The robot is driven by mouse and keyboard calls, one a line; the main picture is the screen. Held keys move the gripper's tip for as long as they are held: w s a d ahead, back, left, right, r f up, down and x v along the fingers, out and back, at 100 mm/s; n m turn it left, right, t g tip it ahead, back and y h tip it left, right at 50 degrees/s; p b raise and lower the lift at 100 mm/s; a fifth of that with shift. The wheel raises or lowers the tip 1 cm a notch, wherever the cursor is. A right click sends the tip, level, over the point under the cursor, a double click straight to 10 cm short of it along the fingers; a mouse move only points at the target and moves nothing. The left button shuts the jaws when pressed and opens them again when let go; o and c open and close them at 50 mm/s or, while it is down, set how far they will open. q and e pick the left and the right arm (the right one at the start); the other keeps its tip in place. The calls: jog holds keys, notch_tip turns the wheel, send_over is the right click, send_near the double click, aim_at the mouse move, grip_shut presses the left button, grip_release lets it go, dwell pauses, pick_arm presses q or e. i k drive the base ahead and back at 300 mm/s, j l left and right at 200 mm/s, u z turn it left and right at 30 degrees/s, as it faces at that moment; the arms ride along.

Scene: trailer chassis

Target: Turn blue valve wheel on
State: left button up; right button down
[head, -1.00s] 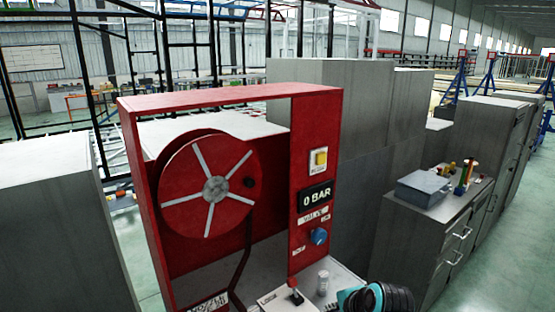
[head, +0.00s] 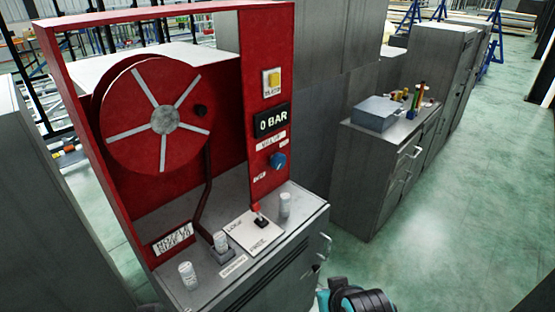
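The blue valve wheel (head: 277,161) is a small knob low on the red upright panel, under a label that seems to read VALVE. Smaller labels sit at its upper right and lower left. Just above it, a black display (head: 271,121) reads 0 BAR. A dark and teal part of my own arm shows at the bottom edge, below and right of the wheel and well apart from it. No fingertips of either gripper can be seen. Nothing touches the wheel.
A red hose reel (head: 164,121) fills the frame's left side. A yellow button (head: 273,81) is above the display. A red-tipped lever (head: 259,216) and white cylinders stand on the grey cabinet top. A grey cabinet (head: 378,172) with a box stands at right, with clear floor beyond.

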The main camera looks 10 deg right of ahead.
aim_at(279, 161)
jog(key=i+l+z, duration=0.75)
jog(key=k+l, duration=0.05)
jog(key=k, duration=0.05)
